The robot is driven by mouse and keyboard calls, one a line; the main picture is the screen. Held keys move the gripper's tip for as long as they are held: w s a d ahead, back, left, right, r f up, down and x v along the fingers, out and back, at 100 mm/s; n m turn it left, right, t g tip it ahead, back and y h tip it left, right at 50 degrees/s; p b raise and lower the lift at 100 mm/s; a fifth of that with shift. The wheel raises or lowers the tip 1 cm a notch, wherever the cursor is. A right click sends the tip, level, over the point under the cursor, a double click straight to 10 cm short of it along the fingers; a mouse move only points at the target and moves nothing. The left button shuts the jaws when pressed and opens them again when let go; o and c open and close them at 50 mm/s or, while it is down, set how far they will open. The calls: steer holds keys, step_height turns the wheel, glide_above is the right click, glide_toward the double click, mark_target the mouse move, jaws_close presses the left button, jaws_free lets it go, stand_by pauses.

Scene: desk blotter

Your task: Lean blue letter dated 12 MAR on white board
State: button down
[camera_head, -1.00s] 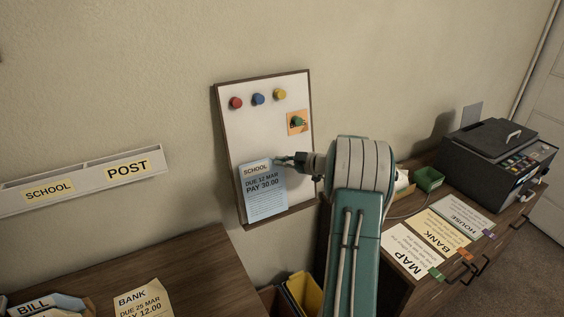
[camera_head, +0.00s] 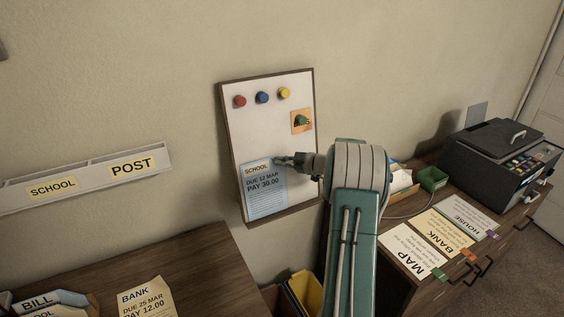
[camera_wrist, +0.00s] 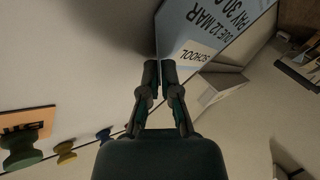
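The blue letter (camera_head: 264,192), labelled SCHOOL, DUE 12 MAR, PAY 30.00, is upright against the lower part of the white board (camera_head: 269,127). Its lower edge is close above the board's bottom frame; exact contact there is unclear. My gripper (camera_head: 279,161) is at the letter's top right corner. In the wrist view, the fingertips of my gripper (camera_wrist: 159,72) are nearly together with the corner of the letter (camera_wrist: 205,28) at them, and they look shut on it. The fingers hide the corner itself.
The board bears red, blue and yellow magnets (camera_head: 262,97) and an orange card (camera_head: 302,121). A wall rack (camera_head: 88,178) labelled SCHOOL and POST hangs left. A desk (camera_head: 200,265) holds other letters. Right, a cabinet holds MAP, BANK and HOUSE sheets and a dark printer (camera_head: 497,160).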

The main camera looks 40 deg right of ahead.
steer(key=c, duration=0.7)
jaws_free()
steer(key=v, duration=1.2)
